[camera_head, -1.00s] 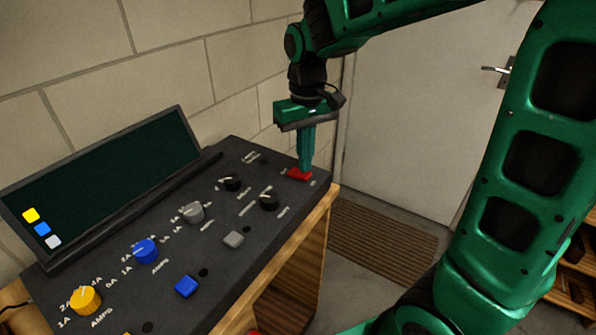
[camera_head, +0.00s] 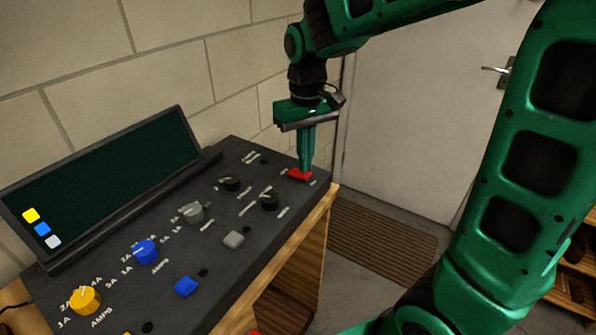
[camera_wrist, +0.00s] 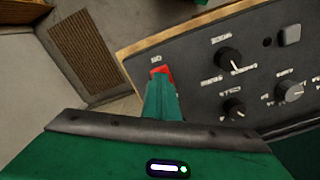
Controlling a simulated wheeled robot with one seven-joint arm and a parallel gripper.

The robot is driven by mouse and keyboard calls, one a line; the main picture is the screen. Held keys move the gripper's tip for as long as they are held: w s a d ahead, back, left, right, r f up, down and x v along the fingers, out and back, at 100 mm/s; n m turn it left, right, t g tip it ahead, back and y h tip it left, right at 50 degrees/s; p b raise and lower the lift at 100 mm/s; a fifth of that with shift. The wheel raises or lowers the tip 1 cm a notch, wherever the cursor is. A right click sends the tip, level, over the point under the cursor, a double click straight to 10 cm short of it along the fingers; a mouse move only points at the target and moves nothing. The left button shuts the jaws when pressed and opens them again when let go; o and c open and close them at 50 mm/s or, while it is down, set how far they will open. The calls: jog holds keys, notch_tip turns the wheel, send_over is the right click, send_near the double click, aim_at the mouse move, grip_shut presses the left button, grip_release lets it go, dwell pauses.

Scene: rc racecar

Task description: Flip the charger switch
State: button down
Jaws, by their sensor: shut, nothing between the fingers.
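The charger (camera_head: 105,270) is a black panel with a tilted dark screen, lying on a wooden stand. Its red switch (camera_head: 300,174) sits at the far right end of the panel. My gripper (camera_head: 305,168) is shut and empty, pointing down with its green fingertips at the red switch. They appear to touch it, though the exact contact is hidden. In the wrist view the red switch (camera_wrist: 160,71) shows just past the fingertips (camera_wrist: 162,80), which cover part of it.
Black knobs (camera_head: 269,200), a grey knob (camera_head: 193,212), a blue knob (camera_head: 145,251) and a yellow knob (camera_head: 85,299) stand on the panel, with a blue button (camera_head: 187,286) and a grey button (camera_head: 233,239). A block wall (camera_head: 160,60) is behind. A brown mat (camera_head: 380,240) lies before the door (camera_head: 420,130).

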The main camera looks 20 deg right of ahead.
jog(key=shift+f, duration=0.7)
dwell(0.6)
notch_tip(320, 180, up, 7)
dwell(1.0)
jog(key=shift+d, duration=0.1)
jog(key=s+d+f+m, duration=0.3)
jog(key=s+d+f, duration=0.1)
jog(key=s+d, duration=0.5)
jog(key=s+d+f+m, duration=0.3)
jog(key=s+d, duration=0.5)
jog(key=s, duration=0.6)
jog(key=shift+s+d+f+m, duration=0.25)
jog(key=shift+d+f+m, duration=0.1)
jog(key=shift+m, duration=0.45)
